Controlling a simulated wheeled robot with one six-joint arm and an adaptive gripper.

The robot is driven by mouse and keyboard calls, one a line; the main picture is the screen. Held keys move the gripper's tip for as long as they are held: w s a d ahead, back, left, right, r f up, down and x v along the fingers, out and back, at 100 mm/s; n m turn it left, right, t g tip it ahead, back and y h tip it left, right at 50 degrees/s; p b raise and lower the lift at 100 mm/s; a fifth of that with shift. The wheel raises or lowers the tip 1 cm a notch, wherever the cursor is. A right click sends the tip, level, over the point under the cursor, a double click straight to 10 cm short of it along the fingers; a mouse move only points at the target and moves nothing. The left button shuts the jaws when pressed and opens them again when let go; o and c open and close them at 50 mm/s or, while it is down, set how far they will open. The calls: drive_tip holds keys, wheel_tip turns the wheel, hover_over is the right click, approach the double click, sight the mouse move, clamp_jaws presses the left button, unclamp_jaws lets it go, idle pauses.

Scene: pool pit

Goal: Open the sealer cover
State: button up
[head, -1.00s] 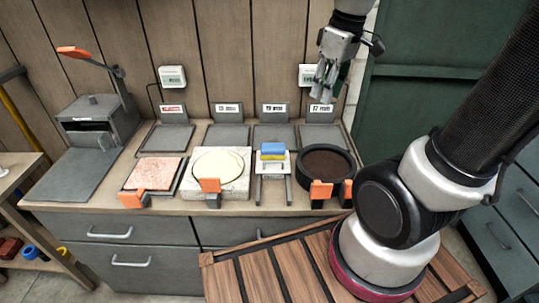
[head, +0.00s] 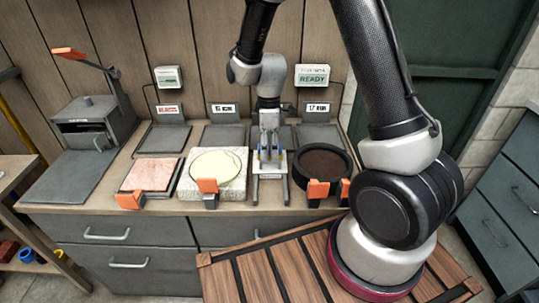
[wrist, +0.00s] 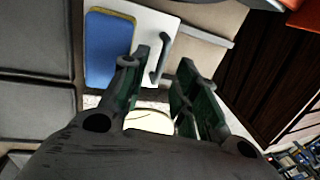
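No label marks the sealer cover, so I cannot tell for sure which thing it is. A pale plate (wrist: 185,22) carries a dark bar handle (wrist: 163,58) and a blue block with a yellow edge (wrist: 109,48). The plate also shows on the bench in the head view (head: 270,188), partly hidden by my gripper. My gripper (head: 269,152) is low over this plate. In the wrist view my gripper (wrist: 165,75) has its fingers apart, with the handle showing near and between the tips. Contact is not clear. Nothing is held.
A grey machine (head: 90,122) with an orange-tipped lever stands at the left. A pink slab (head: 152,174), a pale block with a cream disc (head: 214,166) and a dark round pan (head: 325,165) flank the plate. Orange clips line the front edge. A sign (head: 312,75) reads READY.

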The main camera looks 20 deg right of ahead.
drive_tip(key=shift+s+f, duration=0.15)
drive_tip(key=shift+f, duration=0.75)
clamp_jaws()
drive_tip(key=shift+s, duration=0.1)
